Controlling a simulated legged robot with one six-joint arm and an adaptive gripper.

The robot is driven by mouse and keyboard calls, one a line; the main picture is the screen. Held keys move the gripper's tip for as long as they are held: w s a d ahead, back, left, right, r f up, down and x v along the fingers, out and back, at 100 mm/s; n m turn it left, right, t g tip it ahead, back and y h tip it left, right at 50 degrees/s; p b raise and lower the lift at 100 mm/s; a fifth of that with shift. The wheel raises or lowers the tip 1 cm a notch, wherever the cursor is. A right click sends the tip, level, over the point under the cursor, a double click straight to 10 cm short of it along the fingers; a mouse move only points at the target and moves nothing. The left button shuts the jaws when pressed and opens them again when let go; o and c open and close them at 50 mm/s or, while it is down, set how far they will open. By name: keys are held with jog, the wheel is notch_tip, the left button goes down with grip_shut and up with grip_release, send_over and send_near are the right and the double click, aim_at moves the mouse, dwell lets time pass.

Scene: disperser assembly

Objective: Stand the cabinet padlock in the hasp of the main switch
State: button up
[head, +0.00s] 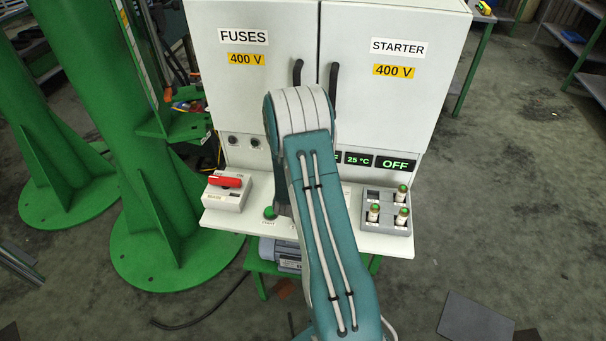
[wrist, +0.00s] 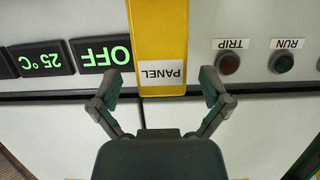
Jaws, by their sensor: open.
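The main switch (head: 226,190) is a pale box with a red handle at the left end of the cabinet's ledge in the head view. Its hasp is too small to tell. In the wrist view, which is upside down, a yellow block labelled PANEL (wrist: 160,40) reaches between my gripper's fingers. I cannot tell whether it is the padlock; no shackle shows. My gripper (wrist: 160,90) is open, with one finger on each side of the block and gaps visible. In the head view my arm hides the gripper and the block.
The cabinet (head: 265,95) has two doors with dark handles. The ledge (head: 335,236) holds a green button (head: 270,212) and a grey block with several green-topped cylinders (head: 388,214). TRIP (wrist: 229,63) and RUN (wrist: 281,62) lamps flank the yellow block, opposite the OFF display (wrist: 103,55).

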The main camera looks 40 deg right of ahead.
jog(key=shift+w+d+f, duration=0.15)
jog(key=shift+w+d, duration=0.05)
jog(key=shift+w, duration=0.1)
jog(key=shift+c, duration=0.3)
grip_shut()
